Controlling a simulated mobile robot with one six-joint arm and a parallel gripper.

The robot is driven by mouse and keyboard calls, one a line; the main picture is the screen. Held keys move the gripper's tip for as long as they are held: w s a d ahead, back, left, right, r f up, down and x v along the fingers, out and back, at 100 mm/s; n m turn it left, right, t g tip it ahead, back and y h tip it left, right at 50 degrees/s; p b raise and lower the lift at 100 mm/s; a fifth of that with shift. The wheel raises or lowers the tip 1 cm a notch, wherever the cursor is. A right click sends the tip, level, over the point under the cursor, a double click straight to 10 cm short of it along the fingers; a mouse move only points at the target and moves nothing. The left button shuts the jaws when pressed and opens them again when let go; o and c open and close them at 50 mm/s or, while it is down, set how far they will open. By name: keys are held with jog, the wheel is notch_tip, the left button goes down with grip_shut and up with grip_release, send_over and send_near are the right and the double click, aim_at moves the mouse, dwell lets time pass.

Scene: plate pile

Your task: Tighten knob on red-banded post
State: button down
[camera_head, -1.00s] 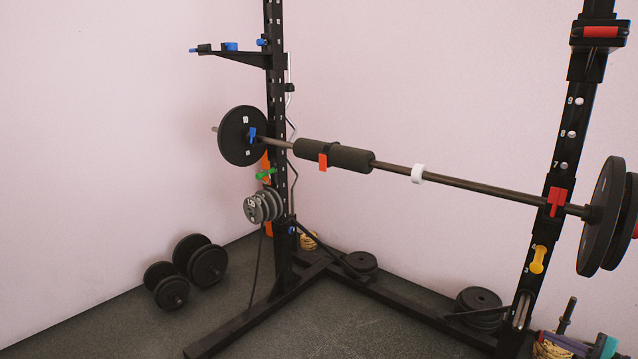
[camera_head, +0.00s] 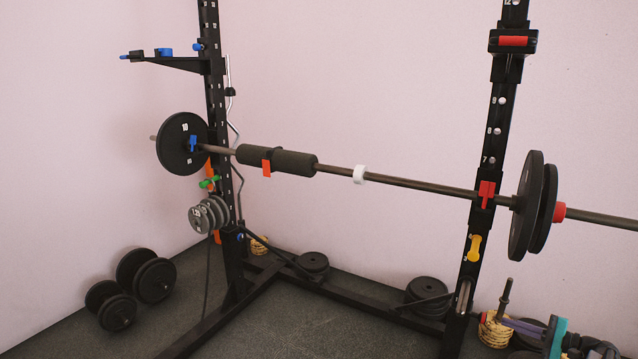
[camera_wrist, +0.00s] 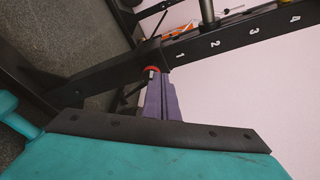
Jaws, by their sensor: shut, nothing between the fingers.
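The right black post (camera_head: 497,120) carries a bracket with a red band (camera_head: 513,41) near its top. Lower on it are a red piece (camera_head: 486,193) at the bar and a yellow knob-like piece (camera_head: 474,248). I cannot tell whether the yellow piece is tight. The wrist view shows a black numbered beam (camera_wrist: 228,42) lying slanted, with a small red round piece (camera_wrist: 151,70) beside it. I cannot tell whether this is the same post.
A barbell (camera_head: 420,185) with black plates (camera_head: 525,208) crosses both posts. The left post (camera_head: 216,110) bears a blue-tipped arm (camera_head: 165,60). Dumbbells (camera_head: 153,280) and floor plates (camera_head: 427,293) stand below. A teal surface (camera_wrist: 140,160) fills the wrist view's bottom.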

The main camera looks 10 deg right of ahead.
jog(key=shift+s+d, duration=0.25)
